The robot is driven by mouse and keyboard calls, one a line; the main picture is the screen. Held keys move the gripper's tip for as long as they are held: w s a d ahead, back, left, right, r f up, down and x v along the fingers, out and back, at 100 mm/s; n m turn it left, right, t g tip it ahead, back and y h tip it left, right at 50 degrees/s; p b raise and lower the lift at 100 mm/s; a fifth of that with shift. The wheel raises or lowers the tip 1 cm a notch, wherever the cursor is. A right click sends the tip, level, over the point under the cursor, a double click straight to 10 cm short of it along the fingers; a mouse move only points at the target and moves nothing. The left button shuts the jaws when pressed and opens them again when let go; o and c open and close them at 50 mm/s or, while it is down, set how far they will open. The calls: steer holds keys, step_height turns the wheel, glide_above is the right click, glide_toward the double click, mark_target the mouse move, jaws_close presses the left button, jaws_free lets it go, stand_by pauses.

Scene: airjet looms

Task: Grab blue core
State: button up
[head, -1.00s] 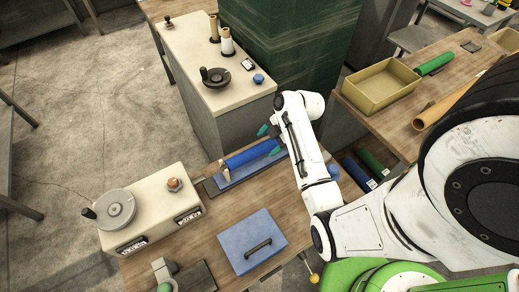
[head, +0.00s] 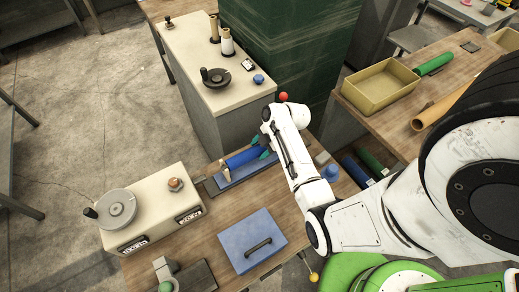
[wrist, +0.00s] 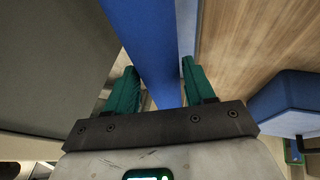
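The blue core (head: 240,158) is a blue roll with a tan end, lying at a slant along a flat blue piece (head: 238,176) on the wooden bench. My gripper (head: 259,147) is at the core's right end, with its teal fingers near it. In the wrist view the blue core (wrist: 148,45) runs between the two green fingers of my gripper (wrist: 160,70). The fingers stand apart, one on each side of it, with a gap at the right finger. Whether the left finger touches the core I cannot tell.
A blue box with a handle (head: 252,243) and a cream machine with a grey handwheel (head: 150,215) share the bench. A cream-topped cabinet (head: 215,60) stands behind. A side bench holds a yellow bin (head: 380,82) and a green roll (head: 433,63). Floor at left is mostly clear.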

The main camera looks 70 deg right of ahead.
steer(key=c, duration=0.8)
steer(key=shift+c, duration=0.2)
steer(key=shift+r, duration=0.2)
